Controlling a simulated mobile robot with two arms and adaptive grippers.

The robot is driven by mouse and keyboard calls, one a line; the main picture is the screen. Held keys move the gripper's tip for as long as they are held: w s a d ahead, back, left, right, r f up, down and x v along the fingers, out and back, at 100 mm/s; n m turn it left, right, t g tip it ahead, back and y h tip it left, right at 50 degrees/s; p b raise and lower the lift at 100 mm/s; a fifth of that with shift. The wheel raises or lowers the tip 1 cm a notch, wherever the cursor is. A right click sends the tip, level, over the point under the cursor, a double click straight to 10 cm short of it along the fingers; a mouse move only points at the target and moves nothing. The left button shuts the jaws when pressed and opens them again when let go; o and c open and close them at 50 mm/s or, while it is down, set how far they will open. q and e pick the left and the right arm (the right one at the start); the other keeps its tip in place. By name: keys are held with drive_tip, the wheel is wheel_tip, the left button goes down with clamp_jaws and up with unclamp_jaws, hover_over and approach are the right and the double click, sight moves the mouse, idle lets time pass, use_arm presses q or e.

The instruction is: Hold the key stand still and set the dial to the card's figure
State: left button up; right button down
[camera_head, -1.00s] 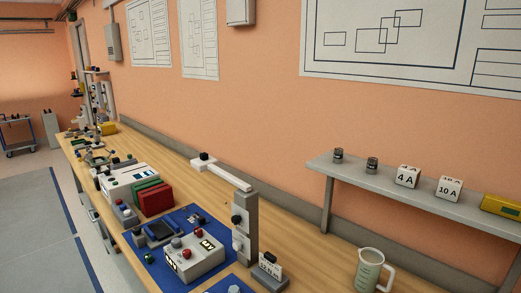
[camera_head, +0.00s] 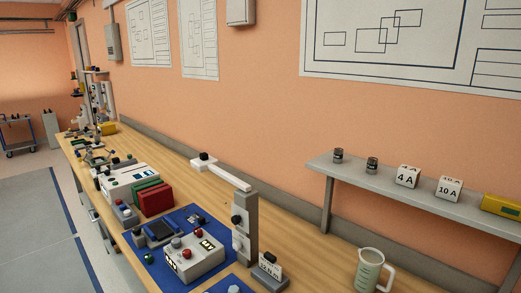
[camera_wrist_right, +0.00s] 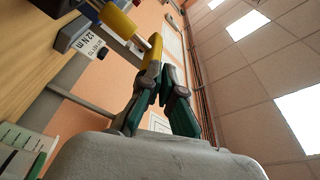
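A small dark stand with a white printed card (camera_head: 271,263) is near the bottom of the head view. Its print is too small to read there. A white card in the right wrist view (camera_wrist_right: 82,42) reads 12 Nm, with smaller print beside it. A yellow cylinder (camera_wrist_right: 118,20) is beside that card; I cannot tell whether it is the key. The key stand and its dial are not clearly identifiable. My right gripper (camera_wrist_right: 160,72) shows green and black fingers near a curved yellow part. I cannot tell whether they hold it. My left gripper is out of view.
A blue mat (camera_head: 153,264) carries a grey box with a red button (camera_head: 194,262). A jug (camera_head: 370,270) is at right, below a shelf (camera_head: 418,188) with marked blocks.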

drive_tip(key=shift+r, duration=0.15)
drive_tip(key=v, duration=0.6)
drive_tip(key=shift+d+r, duration=0.15)
drive_tip(key=shift+d, duration=0.05)
idle(0.4)
drive_tip(key=w+a+f, duration=0.1)
drive_tip(key=w+a, duration=0.2)
drive_tip(key=w, duration=0.2)
drive_tip(key=shift+a+f, duration=0.25)
drive_tip(key=shift+f, duration=0.05)
idle(0.4)
drive_tip(key=shift+w+d+r, duration=0.2)
drive_tip(key=shift+w+r, duration=0.1)
idle(0.6)
drive_tip(key=shift+s+a+r, duration=0.15)
drive_tip(key=shift+r, duration=0.55)
idle(0.3)
